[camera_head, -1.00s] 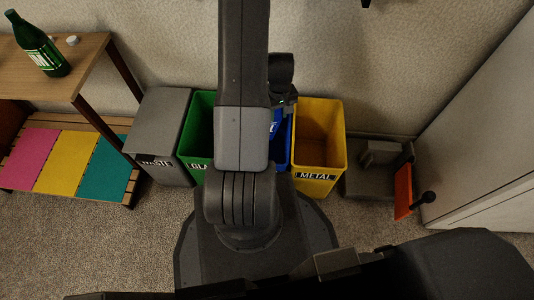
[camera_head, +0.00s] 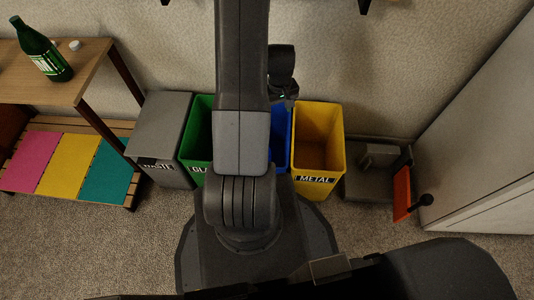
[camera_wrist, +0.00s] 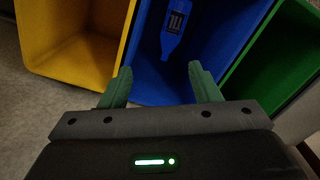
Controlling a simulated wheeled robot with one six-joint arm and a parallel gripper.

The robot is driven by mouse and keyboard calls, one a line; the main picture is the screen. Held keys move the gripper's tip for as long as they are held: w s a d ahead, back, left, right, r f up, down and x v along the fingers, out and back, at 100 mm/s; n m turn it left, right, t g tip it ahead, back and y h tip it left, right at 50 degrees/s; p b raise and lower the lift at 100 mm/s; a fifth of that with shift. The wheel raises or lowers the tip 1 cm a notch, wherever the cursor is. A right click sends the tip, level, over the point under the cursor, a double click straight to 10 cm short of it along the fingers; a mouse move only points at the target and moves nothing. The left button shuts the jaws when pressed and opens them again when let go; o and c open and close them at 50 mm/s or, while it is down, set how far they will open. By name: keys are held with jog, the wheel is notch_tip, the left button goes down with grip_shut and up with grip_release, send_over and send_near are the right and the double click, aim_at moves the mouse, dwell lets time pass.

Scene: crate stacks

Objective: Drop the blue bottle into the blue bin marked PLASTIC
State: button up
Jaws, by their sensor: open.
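The blue bottle (camera_wrist: 175,30) shows in the wrist view within the outline of the blue bin (camera_wrist: 150,85), beyond my fingertips and apart from them. It has a dark label with white marks. I cannot tell whether it rests on the bin's floor. My gripper (camera_wrist: 160,80) is open, its two green fingers spread over the bin's near side with nothing between them. In the head view, the blue bin (camera_head: 282,138) is partly hidden behind my arm. Its marking cannot be read, and my fingers and the bottle are hidden there.
The yellow METAL bin (camera_head: 318,183) stands right of the blue bin. The green bin (camera_head: 190,150) and a grey waste bin (camera_head: 165,120) stand left. A green bottle (camera_head: 45,52) stands on a wooden table (camera_head: 35,85). A grey object with an orange panel (camera_head: 402,193) stands far right.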

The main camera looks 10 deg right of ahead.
notch_tip(320, 180, up, 9)
jog(key=p, duration=0.2)
notch_tip(320, 180, down, 14)
jog(key=f+b, duration=0.1)
jog(key=b, duration=0.4)
jog(key=shift+r+p, duration=1.85)
jog(key=shift+r, duration=0.85)
jog(key=shift+f, duration=0.15)
